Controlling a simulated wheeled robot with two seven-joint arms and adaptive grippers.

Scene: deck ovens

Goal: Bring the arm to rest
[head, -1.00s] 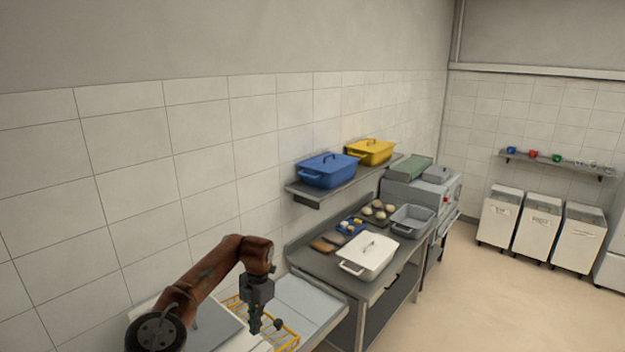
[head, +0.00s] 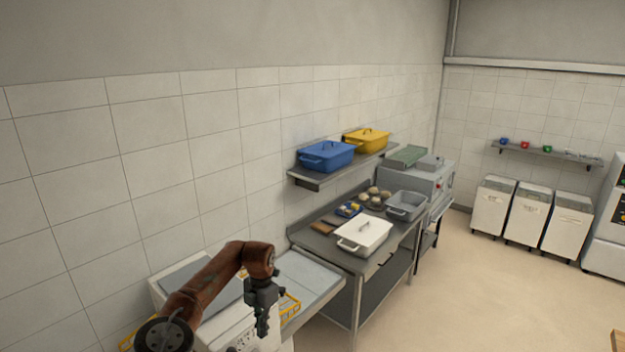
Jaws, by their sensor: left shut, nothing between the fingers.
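My left arm, reddish-brown, comes in at the lower left of the head view. Its dark left gripper (head: 262,328) points down in front of a white machine (head: 246,336) and beside a yellow wire basket (head: 290,305). The gripper is shut with nothing in it. It looks apart from the basket, though the depth between them is hard to judge. My right gripper is not in view.
A steel table (head: 310,240) holds a white lidded dish (head: 364,236), a grey pan (head: 407,205) and food items. A wall shelf (head: 308,178) carries a blue dish (head: 327,156) and a yellow dish (head: 367,141). White bins (head: 530,215) stand at right. The floor between is clear.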

